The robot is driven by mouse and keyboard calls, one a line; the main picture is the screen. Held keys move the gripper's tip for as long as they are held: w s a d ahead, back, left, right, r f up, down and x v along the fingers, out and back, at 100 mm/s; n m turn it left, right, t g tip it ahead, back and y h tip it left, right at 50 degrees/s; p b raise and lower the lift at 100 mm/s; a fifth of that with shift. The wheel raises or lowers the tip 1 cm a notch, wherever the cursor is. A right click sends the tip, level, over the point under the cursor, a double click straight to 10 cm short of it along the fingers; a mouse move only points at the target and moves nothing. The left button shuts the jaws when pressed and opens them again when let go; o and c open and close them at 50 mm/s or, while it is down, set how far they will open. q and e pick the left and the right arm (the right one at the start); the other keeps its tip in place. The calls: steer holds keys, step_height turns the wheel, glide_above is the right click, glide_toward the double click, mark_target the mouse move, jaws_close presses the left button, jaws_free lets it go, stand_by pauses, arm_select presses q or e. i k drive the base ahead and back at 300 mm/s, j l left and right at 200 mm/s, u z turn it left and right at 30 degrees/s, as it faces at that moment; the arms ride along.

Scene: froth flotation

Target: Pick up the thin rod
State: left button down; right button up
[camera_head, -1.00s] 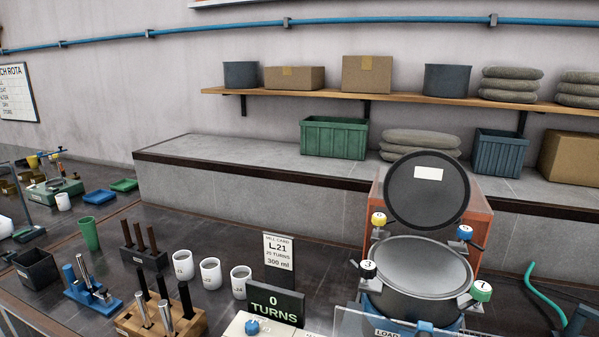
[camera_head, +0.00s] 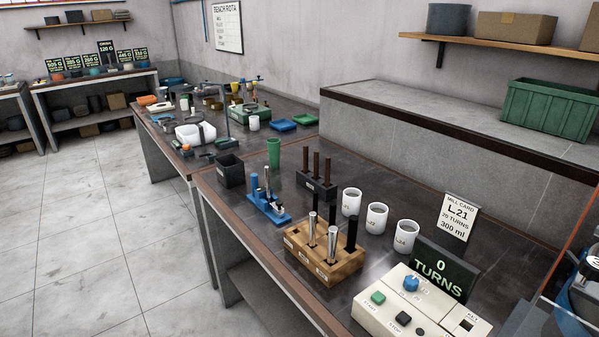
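Several rods stand on the dark bench, and I cannot tell which one is the thin rod. A wooden block (camera_head: 318,268) holds silver rods (camera_head: 332,243) and black rods (camera_head: 351,236) upright. Behind it to the left, a blue stand (camera_head: 262,208) has a blue post (camera_head: 255,187) and a silver rod (camera_head: 267,181), with a small silver piece (camera_head: 282,212) low on it. A dark block (camera_head: 318,189) holds brown rods (camera_head: 328,171) upright. Neither of my grippers is in view.
White cups (camera_head: 377,215) stand right of the rods. A control box (camera_head: 400,300) and a turns display (camera_head: 442,265) are at the front right. A black bin (camera_head: 231,171) and green cup (camera_head: 274,152) stand behind the blue stand. The floor (camera_head: 95,220) at left is clear.

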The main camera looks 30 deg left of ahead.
mark_target(267, 178)
steer(key=i+j, duration=0.1)
steer(key=j, duration=0.3)
steer(key=i+j+u, duration=0.1)
steer(key=j, duration=0.3)
steer(key=i+j, duration=0.15)
steer(key=j, duration=0.25)
steer(key=i+j+u, duration=0.1)
steer(key=j, duration=0.3)
steer(key=i+j, duration=0.2)
steer(key=j, duration=0.2)
steer(key=i+j+u, duration=0.1)
steer(key=j, duration=0.3)
